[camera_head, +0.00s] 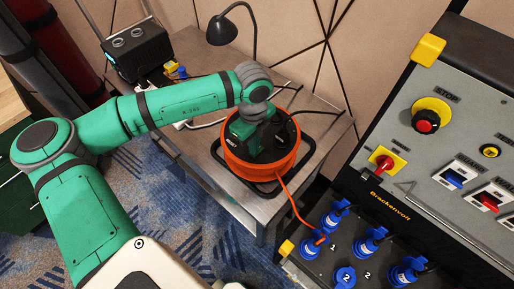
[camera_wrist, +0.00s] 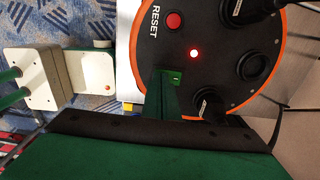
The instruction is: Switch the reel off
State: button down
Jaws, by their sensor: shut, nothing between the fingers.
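The orange cable reel (camera_head: 262,166) stands on a metal side table. Its black top face (camera_wrist: 225,50) fills the upper right of the wrist view, with a red RESET button (camera_wrist: 174,21), a lit red lamp (camera_wrist: 194,53) and round sockets. My gripper (camera_head: 247,130) is over the reel's top; its green fingers (camera_wrist: 166,95) are shut with nothing between them. Their tips are close to a small green part (camera_wrist: 176,78) on the face, perhaps the switch, partly hidden by the fingers. I cannot tell whether they touch.
A black lamp (camera_head: 222,30) and a black box (camera_head: 138,50) stand on the table (camera_head: 190,140). An orange cable (camera_head: 290,203) runs from the reel to blue sockets on a control panel (camera_head: 450,130) at right. Black plugs (camera_wrist: 209,103) sit in the reel's face near the fingers.

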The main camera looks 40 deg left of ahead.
jog(key=shift+f, duration=0.2)
jog(key=shift+r, duration=0.1)
notch_tip(320, 180, up, 7)
dwell(1.0)
dwell(0.5)
